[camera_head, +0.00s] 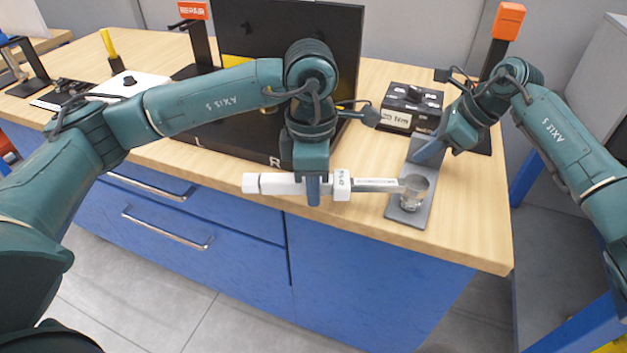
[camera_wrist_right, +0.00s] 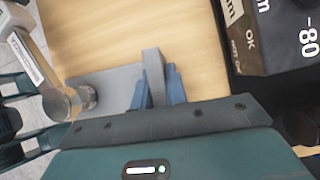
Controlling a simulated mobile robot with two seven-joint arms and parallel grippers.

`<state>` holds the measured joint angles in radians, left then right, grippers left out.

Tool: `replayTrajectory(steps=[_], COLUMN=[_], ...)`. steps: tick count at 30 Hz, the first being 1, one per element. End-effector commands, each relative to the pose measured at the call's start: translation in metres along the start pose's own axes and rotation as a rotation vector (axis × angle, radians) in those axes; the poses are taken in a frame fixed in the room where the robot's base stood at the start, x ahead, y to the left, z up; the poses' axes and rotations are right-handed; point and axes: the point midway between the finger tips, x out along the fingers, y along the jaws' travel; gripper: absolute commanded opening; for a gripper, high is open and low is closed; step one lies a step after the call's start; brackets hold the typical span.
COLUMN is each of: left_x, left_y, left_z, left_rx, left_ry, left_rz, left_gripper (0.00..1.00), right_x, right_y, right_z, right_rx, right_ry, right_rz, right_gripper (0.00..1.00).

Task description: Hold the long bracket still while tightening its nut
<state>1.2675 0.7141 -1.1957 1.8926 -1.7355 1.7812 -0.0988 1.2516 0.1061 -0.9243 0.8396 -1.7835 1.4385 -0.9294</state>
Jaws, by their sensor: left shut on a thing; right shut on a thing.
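The long bracket (camera_head: 399,216) is a grey plate lying flat near the table's front right, with an upright flange (camera_wrist_right: 153,72) at its far end. My right gripper (camera_head: 430,150) is shut on that flange; its blue fingers (camera_wrist_right: 157,88) show on both sides of it in the right wrist view. My left gripper (camera_head: 313,188) is shut on a white wrench (camera_head: 266,184) held level. The wrench's grey shaft reaches right to a round metallic socket (camera_head: 414,186) over the bracket's near end. It also shows in the right wrist view (camera_wrist_right: 70,102). The nut cannot be made out there.
A black tester box (camera_head: 411,105) labelled "20 Nm" stands behind the bracket. A large black panel (camera_head: 290,30) stands at the back, with a black board marked L and R before it. The wooden table's (camera_head: 470,225) front right corner is clear.

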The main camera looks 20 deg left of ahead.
Motion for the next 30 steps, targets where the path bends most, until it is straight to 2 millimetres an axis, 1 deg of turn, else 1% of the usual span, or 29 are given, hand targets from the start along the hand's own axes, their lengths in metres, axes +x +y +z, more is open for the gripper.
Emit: replayTrajectory(steps=[15,30], left_x=[0.0,0.0], left_y=[0.01,0.011], left_z=[0.001,0.0], left_rx=[0.062,0.075], left_ry=[0.0,0.003], left_rz=[-0.001,-0.002], left_gripper=[0.0,0.0], right_x=[0.0,0.0], right_y=[0.0,0.0], right_z=[0.0,0.0], right_rx=[0.0,-0.001], right_ry=[0.001,0.001], right_rz=[0.001,0.001], right_gripper=[0.0,0.0])
